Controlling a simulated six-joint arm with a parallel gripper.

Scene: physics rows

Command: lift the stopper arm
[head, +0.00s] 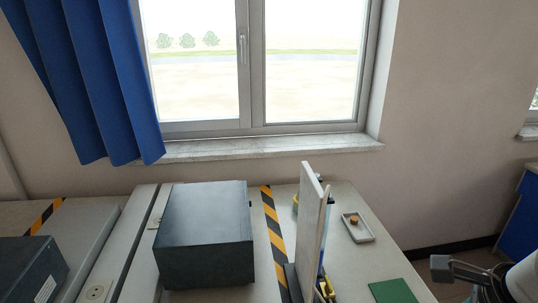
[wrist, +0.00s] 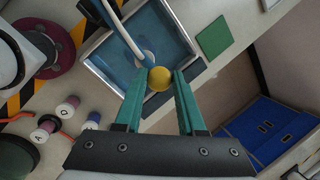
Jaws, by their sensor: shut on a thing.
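In the wrist view, the stopper arm (wrist: 122,30) is a pale curved rod with a blue stripe, reaching over a blue tray with a grey rim (wrist: 183,22). A round yellow knob (wrist: 159,79) sits at its near end, by a pale round piece. My gripper (wrist: 160,76) has teal fingers on both sides of the knob and is shut on it. The head view does not clearly show the stopper arm; an upright pale board (head: 309,230) hides much of that spot.
A dark box (head: 205,235) stands left of the board. Right of it are a small tray (head: 364,237) with an orange piece and a green square (head: 393,291). In the wrist view, several spools (wrist: 70,103), a purple disc (wrist: 62,50) and an orange cord lie to the left.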

